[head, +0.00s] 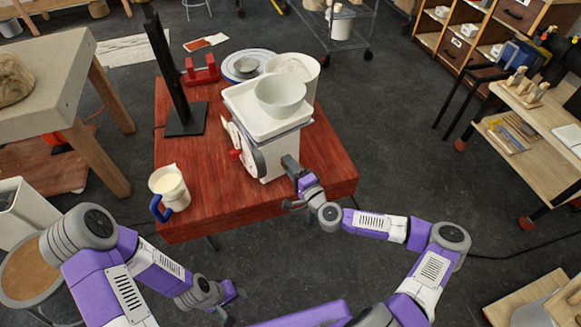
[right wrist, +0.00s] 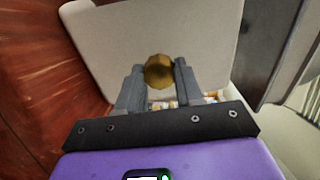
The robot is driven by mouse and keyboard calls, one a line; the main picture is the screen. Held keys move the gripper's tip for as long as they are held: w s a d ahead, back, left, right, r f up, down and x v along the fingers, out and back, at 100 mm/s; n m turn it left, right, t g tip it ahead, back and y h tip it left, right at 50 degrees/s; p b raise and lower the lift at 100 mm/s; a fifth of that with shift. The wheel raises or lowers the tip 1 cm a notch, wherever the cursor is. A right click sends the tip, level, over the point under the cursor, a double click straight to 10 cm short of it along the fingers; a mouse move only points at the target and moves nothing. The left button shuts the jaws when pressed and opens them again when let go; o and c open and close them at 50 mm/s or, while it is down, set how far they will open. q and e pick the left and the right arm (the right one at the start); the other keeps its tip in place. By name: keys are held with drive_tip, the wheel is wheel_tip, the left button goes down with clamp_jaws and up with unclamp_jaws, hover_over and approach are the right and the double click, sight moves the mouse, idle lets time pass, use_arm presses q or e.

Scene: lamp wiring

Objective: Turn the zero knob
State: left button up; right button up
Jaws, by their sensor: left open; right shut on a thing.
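A white scale (head: 275,160) stands on the red wooden table, its dial face turned to the lower left. A white pan (head: 243,112) with a pale green bowl (head: 281,97) sits on top of it. The brass zero knob (right wrist: 159,72) sticks out from the pale side of the scale in the right wrist view; the gripper hides it in the head view. My right gripper (head: 291,166) is at the scale's right side, its two fingers shut on the knob from both sides. My left gripper (head: 238,294) is open and empty, low in front of the table.
A jug (head: 168,187) with a blue handle stands at the table's front left. A black stand (head: 185,117), a red holder (head: 201,72), a plate (head: 233,70) and a white container (head: 309,68) are further back. Red table top (head: 336,176) is bare right of the scale.

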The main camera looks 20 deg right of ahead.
idle(0.4)
drive_tip(key=o, duration=1)
drive_tip(key=shift+o, duration=0.2)
drive_tip(key=v, duration=0.7)
drive_tip(key=shift+s, duration=0.25)
